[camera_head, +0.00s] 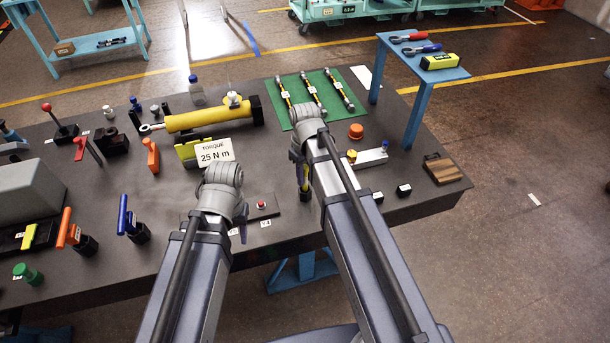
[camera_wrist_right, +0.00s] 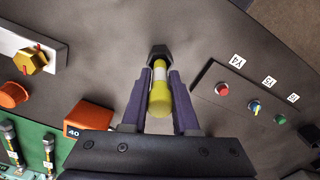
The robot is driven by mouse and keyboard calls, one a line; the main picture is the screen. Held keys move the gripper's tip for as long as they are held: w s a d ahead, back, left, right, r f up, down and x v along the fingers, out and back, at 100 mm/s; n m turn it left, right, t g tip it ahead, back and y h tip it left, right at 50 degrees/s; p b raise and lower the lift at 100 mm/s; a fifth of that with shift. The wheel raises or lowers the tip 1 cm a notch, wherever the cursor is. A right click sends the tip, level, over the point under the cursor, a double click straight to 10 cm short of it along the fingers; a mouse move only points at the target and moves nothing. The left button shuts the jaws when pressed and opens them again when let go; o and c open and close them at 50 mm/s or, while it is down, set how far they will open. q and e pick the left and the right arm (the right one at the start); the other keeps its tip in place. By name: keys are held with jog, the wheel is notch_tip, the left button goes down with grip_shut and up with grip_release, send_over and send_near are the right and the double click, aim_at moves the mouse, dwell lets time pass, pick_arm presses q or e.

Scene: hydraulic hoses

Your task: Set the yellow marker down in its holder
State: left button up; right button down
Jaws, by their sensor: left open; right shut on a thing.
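The yellow marker (camera_wrist_right: 159,98), with a pale band, is between the purple fingers of my right gripper (camera_wrist_right: 160,104) in the right wrist view. The gripper is shut on it. The far end of the marker is at a black six-sided holder (camera_wrist_right: 157,51); I cannot tell whether it is inside or just above. In the head view my right gripper (camera_head: 302,172) is over the front right of the table, mostly hidden by its arm, with a bit of the yellow marker (camera_head: 305,187) showing. My left gripper (camera_head: 241,222) is open and empty near the table's front edge, largely hidden by its wrist.
A button panel (camera_wrist_right: 262,105) with red, yellow-blue and green controls lies beside the holder. An orange block (camera_wrist_right: 91,116) is on the other side. Behind are a green mat (camera_head: 335,78) with hoses and a torque sign (camera_head: 216,152). A blue side stand (camera_head: 400,60) rises at right.

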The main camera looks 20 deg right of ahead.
aim_at(305, 167)
jog(key=shift+f+b, duration=1.05)
jog(key=shift+f, duration=0.15)
jog(key=c, duration=0.6)
grip_release()
jog(key=shift+r, duration=0.1)
jog(key=shift+r, duration=0.1)
notch_tip(305, 167, up, 8)
jog(key=p, duration=0.8)
jog(key=shift+f, duration=0.2)
jog(key=shift+s+f, duration=0.1)
